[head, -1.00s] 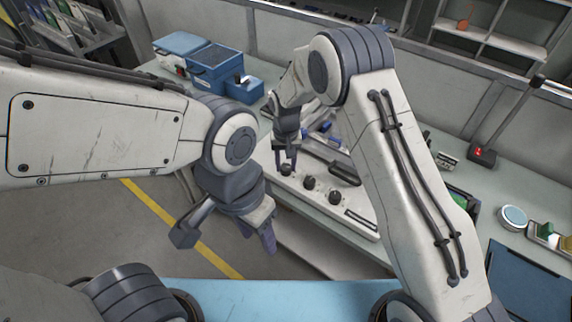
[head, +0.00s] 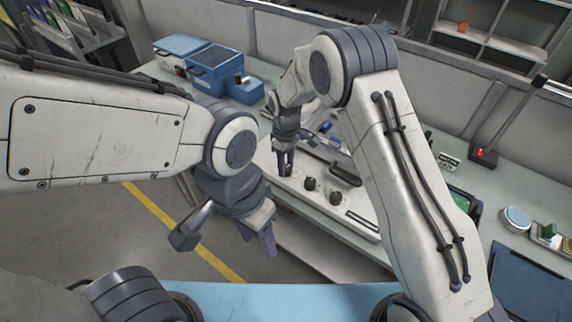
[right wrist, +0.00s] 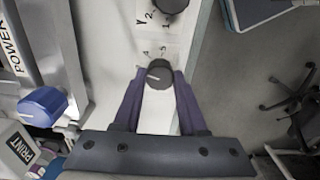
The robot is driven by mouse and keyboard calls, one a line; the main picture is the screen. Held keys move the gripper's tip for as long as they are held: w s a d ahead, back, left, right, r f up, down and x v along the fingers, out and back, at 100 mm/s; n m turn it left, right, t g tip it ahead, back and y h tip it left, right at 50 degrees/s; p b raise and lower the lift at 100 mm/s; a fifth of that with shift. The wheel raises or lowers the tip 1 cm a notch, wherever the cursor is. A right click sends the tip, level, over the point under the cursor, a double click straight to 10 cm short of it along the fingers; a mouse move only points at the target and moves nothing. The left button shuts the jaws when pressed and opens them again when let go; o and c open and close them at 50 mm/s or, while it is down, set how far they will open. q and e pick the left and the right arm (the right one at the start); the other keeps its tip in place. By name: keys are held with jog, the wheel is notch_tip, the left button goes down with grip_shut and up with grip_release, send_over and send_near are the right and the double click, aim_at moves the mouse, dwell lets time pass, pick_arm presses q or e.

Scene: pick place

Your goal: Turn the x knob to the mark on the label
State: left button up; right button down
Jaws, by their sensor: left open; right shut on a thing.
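A row of dark round knobs stands on a white panel (head: 350,217) on the bench. My right gripper (head: 285,168) points down at the knob at the row's far left end. In the right wrist view its purple fingers are closed on both sides of this dark knob (right wrist: 159,75), which has a pale pointer line. I take it for the x knob; its letter is hidden, and only small marks show beside it. The neighbouring knob (right wrist: 171,4) has a Y and numbers by it. My left gripper (head: 258,238) is open and empty, in front of the bench.
Two more knobs, a middle one (head: 310,184) and a right one (head: 334,198), stand beside the held one. Blue bins (head: 215,68) stand at the back left.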

jog(key=shift+n, duration=1.1)
jog(key=shift+r, duration=0.1)
jog(key=shift+c, duration=2.3)
grip_release()
notch_tip(320, 180, up, 10)
jog(key=b, duration=0.2)
jog(key=shift+r, duration=0.2)
